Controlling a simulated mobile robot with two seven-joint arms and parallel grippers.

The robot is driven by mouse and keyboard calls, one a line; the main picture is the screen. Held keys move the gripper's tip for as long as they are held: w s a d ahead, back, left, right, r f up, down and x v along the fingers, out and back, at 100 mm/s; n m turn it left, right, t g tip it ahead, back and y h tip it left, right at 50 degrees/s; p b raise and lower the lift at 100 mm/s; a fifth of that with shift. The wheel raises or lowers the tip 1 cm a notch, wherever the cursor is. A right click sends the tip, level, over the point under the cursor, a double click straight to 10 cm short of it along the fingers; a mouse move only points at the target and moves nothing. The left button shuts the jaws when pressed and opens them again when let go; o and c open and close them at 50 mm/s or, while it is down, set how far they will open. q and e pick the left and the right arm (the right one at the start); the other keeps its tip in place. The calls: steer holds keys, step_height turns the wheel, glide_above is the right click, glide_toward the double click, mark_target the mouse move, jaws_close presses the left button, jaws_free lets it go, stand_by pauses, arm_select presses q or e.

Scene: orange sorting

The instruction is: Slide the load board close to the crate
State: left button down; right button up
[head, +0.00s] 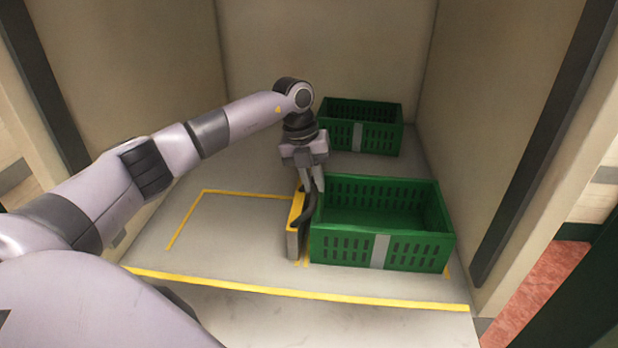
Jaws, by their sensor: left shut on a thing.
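The load board (294,238), a narrow upright panel with a yellow top edge and grey end, stands at the left side of the front green crate (341,248). I cannot tell whether the board and crate touch. A dark curved handle shows on the board. My left gripper (314,190) comes down from above between the board and the crate's left wall, shut on the board's handle; its fingertips are partly hidden. The front crate looks empty. My right gripper is not in view.
A second green crate (392,128) stands at the back right. The floor left of the board, inside a yellow outline (205,191), is clear. A yellow line (250,288) runs along the front edge. Walls close in the left, back and right.

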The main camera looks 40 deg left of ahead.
arm_select(q)
steer(key=c, duration=1.1)
jaws_free()
steer(key=shift+r, duration=0.1)
steer(key=v, duration=0.7)
steer(key=shift+s, duration=0.1)
